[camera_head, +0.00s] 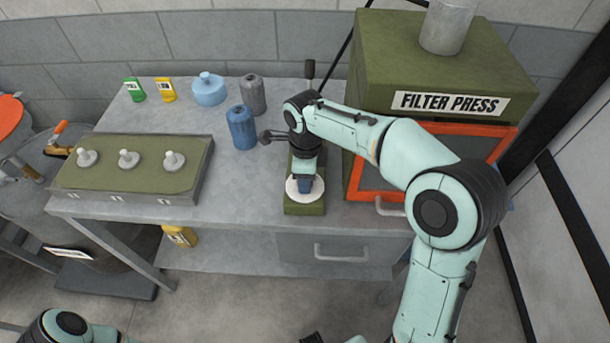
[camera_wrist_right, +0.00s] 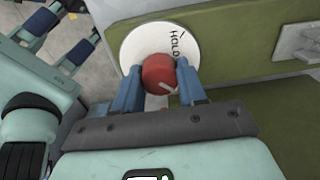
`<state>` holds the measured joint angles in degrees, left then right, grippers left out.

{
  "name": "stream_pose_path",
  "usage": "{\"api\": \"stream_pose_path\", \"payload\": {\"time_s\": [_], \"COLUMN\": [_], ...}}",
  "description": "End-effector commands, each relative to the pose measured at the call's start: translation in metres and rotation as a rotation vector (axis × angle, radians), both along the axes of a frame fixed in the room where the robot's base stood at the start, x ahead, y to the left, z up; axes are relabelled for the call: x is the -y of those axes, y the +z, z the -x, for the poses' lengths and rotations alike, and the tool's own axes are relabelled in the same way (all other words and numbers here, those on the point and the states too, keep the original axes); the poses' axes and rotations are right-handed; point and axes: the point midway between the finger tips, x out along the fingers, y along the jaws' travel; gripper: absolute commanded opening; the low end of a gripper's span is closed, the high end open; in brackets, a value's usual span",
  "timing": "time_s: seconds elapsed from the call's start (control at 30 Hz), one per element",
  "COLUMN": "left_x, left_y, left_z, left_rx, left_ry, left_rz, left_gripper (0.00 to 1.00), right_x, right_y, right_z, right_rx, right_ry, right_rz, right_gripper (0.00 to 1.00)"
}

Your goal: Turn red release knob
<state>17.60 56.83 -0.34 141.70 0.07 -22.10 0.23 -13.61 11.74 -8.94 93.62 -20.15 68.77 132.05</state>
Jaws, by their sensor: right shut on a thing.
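The red release knob (camera_wrist_right: 158,74) shows in the right wrist view, on a round white dial plate (camera_wrist_right: 138,42) marked "HOLD". A pale pointer line on the knob points to the lower right. My right gripper (camera_wrist_right: 158,82) has its blue fingers on both sides of the knob, shut on it. In the head view, the right gripper (camera_head: 305,184) reaches down onto the white plate (camera_head: 291,189) on a green base (camera_head: 304,208); the knob is hidden there.
The filter press (camera_head: 450,65) with an orange-framed front stands right of the knob. Left on the workbench (camera_head: 240,190) are a blue canister (camera_head: 241,128), a grey canister (camera_head: 253,94) and a green panel (camera_head: 125,170) with three pale knobs. Bare bench lies between panel and knob.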

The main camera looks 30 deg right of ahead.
Motion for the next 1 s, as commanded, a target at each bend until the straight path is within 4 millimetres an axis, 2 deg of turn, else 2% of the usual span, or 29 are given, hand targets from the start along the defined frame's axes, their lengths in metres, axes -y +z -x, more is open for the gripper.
{"api": "stream_pose_path", "payload": {"time_s": [0.3,0.33,0.4,0.77,0.87,1.0], "left_x": [0.0,0.0,0.0,0.0,0.0,0.0], "left_y": [0.0,0.0,0.0,0.001,0.003,0.009], "left_z": [0.0,0.0,0.0,0.0,-0.002,-0.005], "left_rx": [0.0,0.0,0.0,0.001,0.002,0.006], "left_ry": [0.0,0.0,0.0,0.0,0.0,0.0], "left_rz": [0.0,0.0,0.0,0.0,0.0,0.0], "left_gripper": [0.55,0.55,0.55,0.55,0.55,0.55], "right_x": [0.002,0.002,0.002,0.001,0.001,0.001], "right_y": [0.001,0.001,0.001,0.005,0.017,0.047], "right_z": [0.0,0.0,0.0,0.0,-0.001,-0.001], "right_rx": [0.003,0.003,0.003,0.002,0.004,0.007], "right_ry": [-0.008,-0.008,-0.007,-0.003,-0.004,-0.004], "right_rz": [0.002,0.002,0.002,0.0,0.0,0.0], "right_gripper": [0.11,0.48,0.67,0.67,0.67,0.67]}}
